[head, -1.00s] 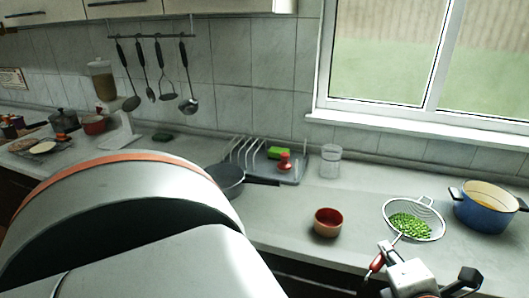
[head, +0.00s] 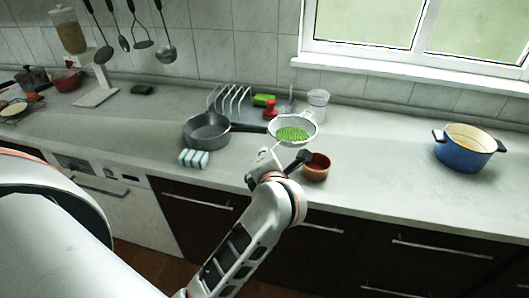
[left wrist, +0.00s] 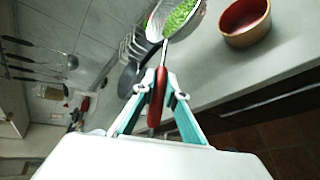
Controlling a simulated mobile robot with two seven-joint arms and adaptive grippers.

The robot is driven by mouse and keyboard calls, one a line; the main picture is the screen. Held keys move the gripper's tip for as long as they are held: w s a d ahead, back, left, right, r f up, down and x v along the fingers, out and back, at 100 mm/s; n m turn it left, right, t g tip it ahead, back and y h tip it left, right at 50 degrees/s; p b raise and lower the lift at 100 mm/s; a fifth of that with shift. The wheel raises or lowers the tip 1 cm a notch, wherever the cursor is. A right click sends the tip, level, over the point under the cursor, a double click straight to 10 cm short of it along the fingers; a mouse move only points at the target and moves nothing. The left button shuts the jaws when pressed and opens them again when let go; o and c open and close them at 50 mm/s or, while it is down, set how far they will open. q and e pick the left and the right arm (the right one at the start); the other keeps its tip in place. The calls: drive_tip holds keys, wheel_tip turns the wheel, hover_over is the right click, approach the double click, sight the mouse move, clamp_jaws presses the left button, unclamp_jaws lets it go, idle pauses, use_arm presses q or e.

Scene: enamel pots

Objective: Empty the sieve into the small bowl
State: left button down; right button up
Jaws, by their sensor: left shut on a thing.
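The sieve (head: 293,123) is a metal mesh basket with green peas (head: 292,134) in it. My left gripper (head: 276,163) is shut on its red handle (left wrist: 157,98) and holds it above the counter, with the basket roughly level. The small bowl (head: 317,170), reddish brown with a red inside, stands near the counter's front edge. In the head view the basket is above and left of the bowl. The left wrist view shows the bowl (left wrist: 246,38) beside the sieve (left wrist: 194,28), apart from it; the bowl looks empty. My right gripper is out of view.
A blue pot (head: 464,152) stands right, with free counter between.

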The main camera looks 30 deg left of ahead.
use_arm(q)
drive_tip(key=shift+w+a+f+m+t, duration=0.1)
drive_tip(key=shift+w+m+t, duration=0.2)
drive_tip(key=shift+w, duration=0.2)
drive_tip(key=shift+d+f+m+t+y, duration=0.25)
drive_tip(key=shift+f+m+t+y, duration=0.2)
drive_tip(key=shift+m+y, duration=0.3)
drive_tip(key=shift+d+f+m+t+y, duration=0.3)
drive_tip(key=shift+m+t+y, duration=0.2)
drive_tip(key=shift+m, duration=0.35)
drive_tip(key=shift+s+d+r+m+t+y, duration=0.1)
drive_tip(key=shift+d+m+t+y, duration=0.5)
drive_tip(key=shift+m, duration=0.4)
drive_tip(key=shift+a, duration=0.15)
drive_tip(key=shift+d+m+t+y+b, duration=0.35)
drive_tip(key=shift+d+m+t, duration=0.35)
drive_tip(key=shift+m+t, duration=0.4)
